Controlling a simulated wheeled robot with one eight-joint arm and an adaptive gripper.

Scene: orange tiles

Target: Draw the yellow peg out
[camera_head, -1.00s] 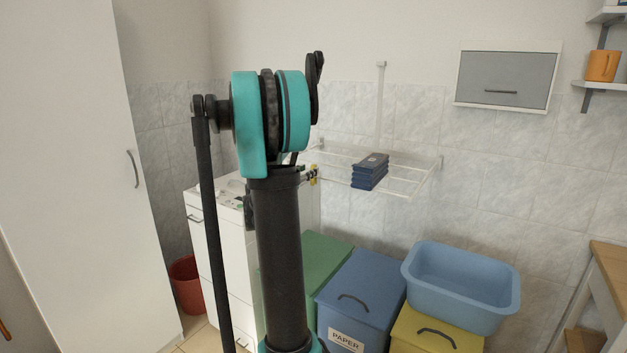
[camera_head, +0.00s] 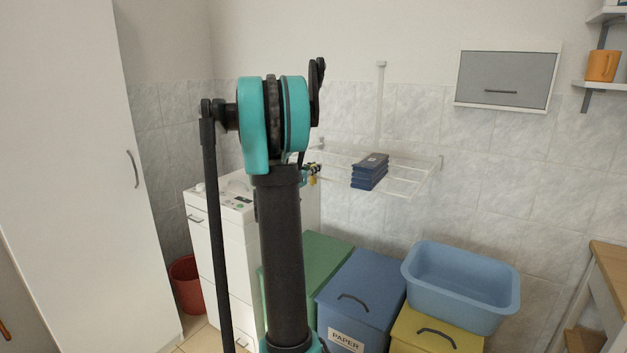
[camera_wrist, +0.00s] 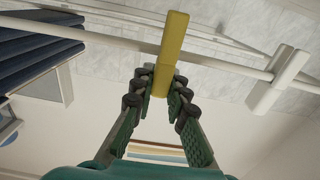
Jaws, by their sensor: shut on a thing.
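The yellow peg (camera_wrist: 173,45) is a long, plain bar in the wrist view. My gripper (camera_wrist: 163,82) is shut on its lower part, with a dark, jointed fingertip on each side. The peg's far end stands clear of the fingers and crosses in front of a white rail. I cannot tell whether it touches the rail, and I see no hole or socket around it. In the head view my gripper (camera_head: 312,169) is small beside my arm, with a bit of the yellow peg (camera_head: 312,181) just below it.
A white cabinet (camera_head: 233,210) stands behind my arm. Below are lidded bins and a blue tub (camera_head: 462,285).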

